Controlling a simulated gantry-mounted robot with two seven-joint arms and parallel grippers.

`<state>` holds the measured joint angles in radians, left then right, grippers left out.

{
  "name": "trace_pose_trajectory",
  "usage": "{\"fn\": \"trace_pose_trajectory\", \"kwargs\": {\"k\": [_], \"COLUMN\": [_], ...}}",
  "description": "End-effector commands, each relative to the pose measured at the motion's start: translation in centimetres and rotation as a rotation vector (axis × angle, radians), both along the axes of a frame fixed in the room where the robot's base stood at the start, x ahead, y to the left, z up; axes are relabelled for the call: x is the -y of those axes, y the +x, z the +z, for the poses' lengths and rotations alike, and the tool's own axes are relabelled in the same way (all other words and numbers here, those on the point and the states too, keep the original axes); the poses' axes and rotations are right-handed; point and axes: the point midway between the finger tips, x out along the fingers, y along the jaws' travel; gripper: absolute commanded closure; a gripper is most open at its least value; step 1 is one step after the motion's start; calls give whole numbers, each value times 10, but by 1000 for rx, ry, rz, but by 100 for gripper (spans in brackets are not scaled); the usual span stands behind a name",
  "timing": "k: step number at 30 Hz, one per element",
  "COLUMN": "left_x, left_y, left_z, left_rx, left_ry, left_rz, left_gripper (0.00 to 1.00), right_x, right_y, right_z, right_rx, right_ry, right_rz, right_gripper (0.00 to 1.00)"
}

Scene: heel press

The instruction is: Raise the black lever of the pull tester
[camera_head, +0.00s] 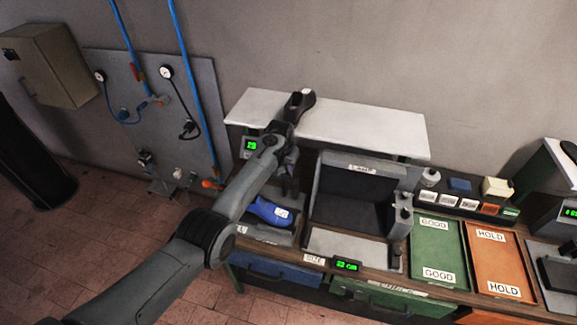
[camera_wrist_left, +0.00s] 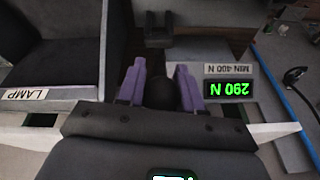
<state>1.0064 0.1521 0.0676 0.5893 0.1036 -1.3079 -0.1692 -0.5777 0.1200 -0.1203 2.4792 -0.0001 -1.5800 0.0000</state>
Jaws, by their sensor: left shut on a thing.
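My left gripper (camera_head: 288,172) reaches over the bench to the pull tester, partly hidden behind my own forearm. In the left wrist view its two purple fingers (camera_wrist_left: 159,88) stand on either side of the dark rounded end of the black lever (camera_wrist_left: 160,93) and are shut on it. The rest of the lever is hidden. My right gripper is not in view.
A blue shoe (camera_head: 268,210) lies in front of the tester. The dark lamp booth (camera_head: 350,190) stands to its right, and a white shelf (camera_head: 340,125) runs behind. A green GOOD tray (camera_head: 437,250) and an orange HOLD tray (camera_head: 497,262) lie farther right.

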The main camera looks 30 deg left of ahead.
Motion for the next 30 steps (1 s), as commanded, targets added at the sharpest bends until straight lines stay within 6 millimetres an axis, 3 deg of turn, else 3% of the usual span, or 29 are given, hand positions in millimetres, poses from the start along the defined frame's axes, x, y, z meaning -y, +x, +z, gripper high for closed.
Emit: {"fn": "trace_pose_trajectory", "kwargs": {"k": [6, 7, 8, 20, 30], "left_x": [-1, -1, -1, 0, 3], "left_y": [0, 0, -1, -1, -10], "left_z": [-4, -4, -4, 1, 36], "left_rx": [3, 3, 2, 2, 6], "left_ry": [2, 3, 3, 2, 2], "left_rz": [1, 3, 3, 1, 2], "left_gripper": [100, 61, 58, 58, 58], "right_x": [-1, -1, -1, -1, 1], "right_y": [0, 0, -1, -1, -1], "right_z": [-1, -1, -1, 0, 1], "right_rx": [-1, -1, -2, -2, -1], "right_ry": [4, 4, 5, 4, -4], "right_rz": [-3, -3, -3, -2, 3], "right_gripper": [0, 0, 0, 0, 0]}}
